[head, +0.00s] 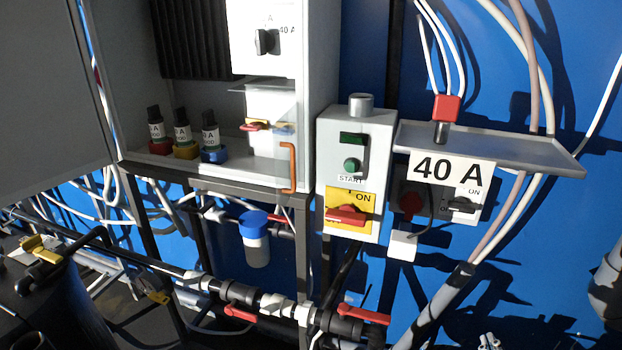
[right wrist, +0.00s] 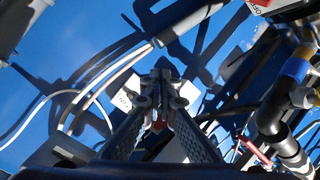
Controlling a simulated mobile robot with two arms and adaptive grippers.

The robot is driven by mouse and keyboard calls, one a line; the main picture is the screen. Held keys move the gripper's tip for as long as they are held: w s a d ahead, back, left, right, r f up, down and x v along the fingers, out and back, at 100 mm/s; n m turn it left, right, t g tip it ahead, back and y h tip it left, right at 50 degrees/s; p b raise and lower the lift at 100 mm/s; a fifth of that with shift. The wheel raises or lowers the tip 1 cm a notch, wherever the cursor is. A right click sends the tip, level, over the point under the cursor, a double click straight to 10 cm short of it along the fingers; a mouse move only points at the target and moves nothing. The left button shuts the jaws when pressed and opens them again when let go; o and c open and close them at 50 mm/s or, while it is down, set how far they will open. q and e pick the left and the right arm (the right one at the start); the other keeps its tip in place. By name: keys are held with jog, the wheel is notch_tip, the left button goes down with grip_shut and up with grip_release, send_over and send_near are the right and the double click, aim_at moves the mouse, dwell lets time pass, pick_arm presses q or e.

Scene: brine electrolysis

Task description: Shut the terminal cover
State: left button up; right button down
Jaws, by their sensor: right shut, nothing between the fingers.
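The terminal cover is a clear panel (head: 286,148) with an orange handle (head: 290,167), in the cabinet at the upper middle of the head view. It stands out from the white terminal block (head: 268,104), apparently open; its clear edges are hard to make out. A red terminal (head: 256,125) and a blue terminal (head: 282,128) show there. My right gripper (head: 490,342) is at the bottom edge of the head view, well below and right of the cover. In the right wrist view its fingers (right wrist: 160,90) are together and empty. My left gripper is out of view.
A control box with a START button (head: 352,165) and red switch (head: 347,214) stands right of the cover. A grey shelf labelled 40 A (head: 540,153) juts out farther right. Pipes with red valve handles (head: 363,314) run below. Three small labelled fuses (head: 182,135) stand left.

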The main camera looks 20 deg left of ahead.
jog(key=w+a+r+n+t+y, duration=0.3)
jog(key=a+r+n, duration=0.15)
jog(key=r, duration=0.45)
jog(key=w+a+r+n+t+y, duration=0.2)
jog(key=a+r+n+y, duration=0.15)
jog(key=r+n, duration=0.4)
jog(key=w+a+r+n+t+y, duration=0.3)
jog(key=r, duration=0.8)
jog(key=s+a+r+n+g+y, duration=0.3)
jog(key=a+r+n+g+y, duration=0.5)
jog(key=n+y, duration=0.65)
jog(key=a+f+n+g+h+p, duration=0.2)
jog(key=a+f+n+g+p, duration=0.1)
jog(key=a+n+g, duration=0.2)
jog(key=a+f+n+g+h+p, duration=0.3)
jog(key=a+n+g, duration=0.3)
jog(key=a+n, duration=0.4)
jog(key=a, duration=0.4)
jog(key=shift+s+p, duration=0.2)
jog(key=shift+p, duration=0.15)
jog(key=shift+a, duration=0.1)
